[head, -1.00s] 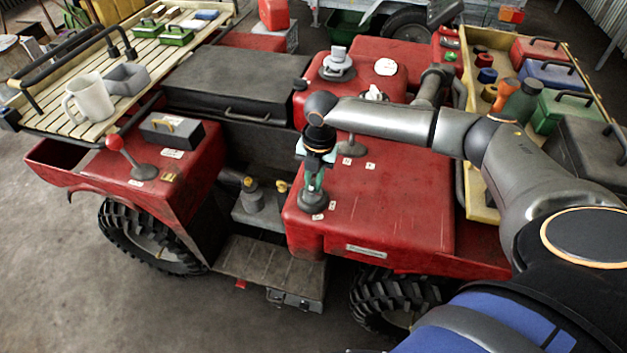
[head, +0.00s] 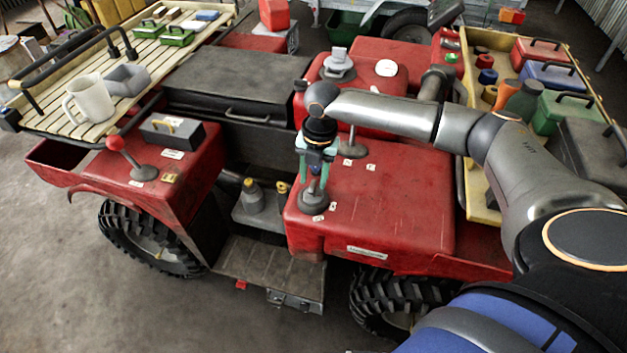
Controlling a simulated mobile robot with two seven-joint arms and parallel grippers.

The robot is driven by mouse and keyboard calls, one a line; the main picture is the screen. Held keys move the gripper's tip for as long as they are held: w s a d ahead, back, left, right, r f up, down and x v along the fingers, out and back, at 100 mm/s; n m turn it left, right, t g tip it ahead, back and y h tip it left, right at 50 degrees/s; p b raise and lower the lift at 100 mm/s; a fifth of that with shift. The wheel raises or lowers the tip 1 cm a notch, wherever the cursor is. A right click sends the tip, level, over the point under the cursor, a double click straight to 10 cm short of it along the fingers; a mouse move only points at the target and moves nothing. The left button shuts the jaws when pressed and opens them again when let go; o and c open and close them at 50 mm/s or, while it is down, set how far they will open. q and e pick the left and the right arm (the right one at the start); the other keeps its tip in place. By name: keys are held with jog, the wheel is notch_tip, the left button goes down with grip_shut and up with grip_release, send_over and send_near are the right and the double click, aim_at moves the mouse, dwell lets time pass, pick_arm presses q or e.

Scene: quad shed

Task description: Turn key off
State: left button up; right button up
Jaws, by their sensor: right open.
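My right gripper (head: 317,172) points down over the front left corner of the red fender panel. Its two pale green fingers are open, one on each side of a small upright part on a grey round-based fixture (head: 313,203). This upright part may be the key, but the fingers and wrist cover most of it. I cannot tell whether the fingers touch it or which way it is turned. My left gripper is not in view.
A thin post (head: 352,148) stands just right of my gripper. A white mug (head: 92,98) sits on the slatted rack (head: 60,122).

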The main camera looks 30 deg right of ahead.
jog(key=shift+r, duration=2.95)
